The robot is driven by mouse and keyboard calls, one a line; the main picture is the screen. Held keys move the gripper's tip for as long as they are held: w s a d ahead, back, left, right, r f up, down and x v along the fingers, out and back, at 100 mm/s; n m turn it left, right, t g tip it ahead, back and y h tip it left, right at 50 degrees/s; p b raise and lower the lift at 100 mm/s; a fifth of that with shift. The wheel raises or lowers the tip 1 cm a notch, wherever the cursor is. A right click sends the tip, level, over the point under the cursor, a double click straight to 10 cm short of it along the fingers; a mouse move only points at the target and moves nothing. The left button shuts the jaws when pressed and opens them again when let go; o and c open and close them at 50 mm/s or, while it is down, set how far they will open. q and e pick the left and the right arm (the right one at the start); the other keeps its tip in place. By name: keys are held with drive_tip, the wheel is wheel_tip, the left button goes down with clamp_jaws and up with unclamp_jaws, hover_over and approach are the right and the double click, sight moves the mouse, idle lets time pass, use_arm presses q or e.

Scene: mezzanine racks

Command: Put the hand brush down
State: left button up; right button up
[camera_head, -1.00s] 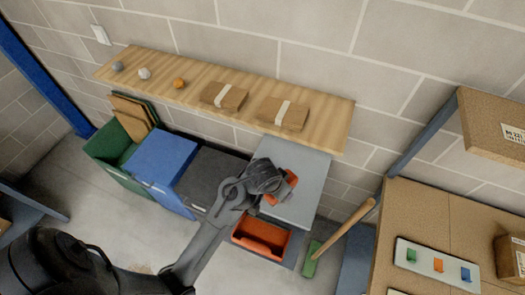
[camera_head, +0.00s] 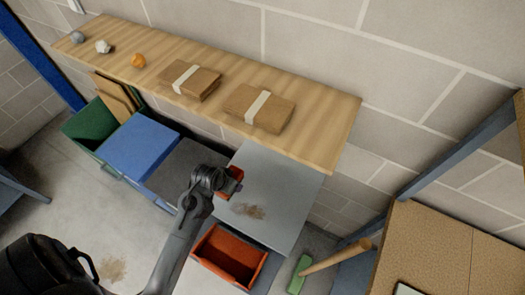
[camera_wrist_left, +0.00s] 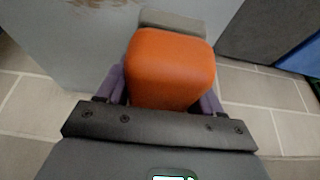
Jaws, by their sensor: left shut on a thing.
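My left gripper (camera_head: 230,182) is shut on the hand brush (camera_head: 234,174). In the left wrist view the brush shows as a rounded orange block (camera_wrist_left: 170,65) between the purple-grey fingers, with a grey part (camera_wrist_left: 172,20) beyond it. In the head view only a small orange piece shows, the rest hidden by my gripper. The gripper is at the left edge of a grey tabletop (camera_head: 288,180). Whether the brush touches the tabletop is unclear. A brown smudge (camera_head: 248,211) lies on the tabletop, right of the gripper. My right gripper is not in view.
An orange bin (camera_head: 203,248) is below the tabletop's front. A wooden shelf (camera_head: 222,66) with cardboard packs (camera_head: 259,107) runs along the wall behind. Dark (camera_head: 182,168), blue (camera_head: 140,145) and green (camera_head: 87,127) boxes stand left. A wooden-handled green broom (camera_head: 300,275) is at right.

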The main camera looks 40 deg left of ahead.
use_arm(q)
hover_over(259, 154)
drive_tip(key=s, duration=0.2)
drive_tip(key=shift+x, duration=1.1)
drive_tip(key=shift+s+d+f, duration=0.2)
drive_tip(key=shift+s+f, duration=0.1)
drive_tip(key=shift+f, duration=0.3)
wheel_tip(259, 154, down, 3)
drive_tip(key=shift+w+f, duration=0.1)
drive_tip(key=shift+f, duration=0.3)
drive_tip(key=shift+w, duration=0.2)
drive_tip(key=shift+f, duration=0.2)
drive_tip(key=o, duration=1)
